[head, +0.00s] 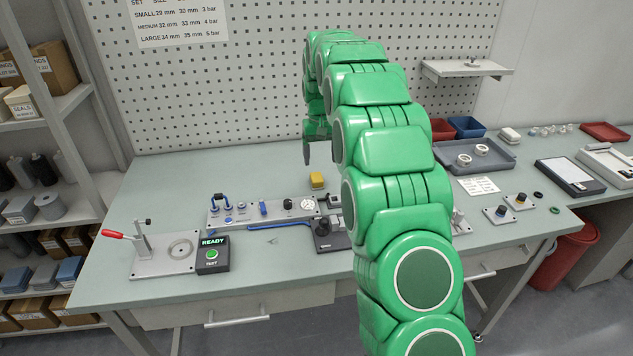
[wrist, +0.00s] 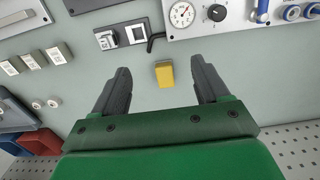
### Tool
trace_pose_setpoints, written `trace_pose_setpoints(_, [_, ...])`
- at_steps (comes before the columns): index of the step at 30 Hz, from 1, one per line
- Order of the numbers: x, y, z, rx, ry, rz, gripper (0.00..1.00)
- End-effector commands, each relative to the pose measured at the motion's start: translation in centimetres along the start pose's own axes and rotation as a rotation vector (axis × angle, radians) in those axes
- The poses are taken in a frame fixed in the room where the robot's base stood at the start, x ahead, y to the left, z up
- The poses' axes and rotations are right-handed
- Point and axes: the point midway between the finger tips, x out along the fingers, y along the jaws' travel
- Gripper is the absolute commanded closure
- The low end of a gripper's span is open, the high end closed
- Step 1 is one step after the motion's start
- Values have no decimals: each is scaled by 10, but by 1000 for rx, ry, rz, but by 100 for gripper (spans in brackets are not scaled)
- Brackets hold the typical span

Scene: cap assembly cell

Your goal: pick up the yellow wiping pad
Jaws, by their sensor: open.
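The yellow wiping pad (head: 317,180) lies on the grey-green bench top, just behind the panel with the gauge in the head view. In the wrist view the yellow pad (wrist: 165,74) lies beyond my fingertips, between the lines of the two fingers and a little nearer the right one. My gripper (wrist: 165,77) is open and empty, with both dark fingers apart. In the head view my gripper (head: 307,152) hangs behind and above the pad, partly hidden by my green arm. The pad is apart from both fingers.
The panel with gauge and knobs (head: 262,207) stands close in front of the pad. A perforated wall (head: 200,100) rises behind. Left of the pad the bench (head: 170,180) is clear.

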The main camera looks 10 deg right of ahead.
Motion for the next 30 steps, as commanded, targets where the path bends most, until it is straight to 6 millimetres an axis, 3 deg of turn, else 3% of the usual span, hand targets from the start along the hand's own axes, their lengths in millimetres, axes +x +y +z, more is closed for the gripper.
trace_pose_setpoints(9, [43, 4, -55, 1, 17, 1, 26])
trace_pose_setpoints(15, [62, 6, -76, 0, 25, 1, 26])
trace_pose_setpoints(30, [94, 7, -82, 1, 27, 1, 26])
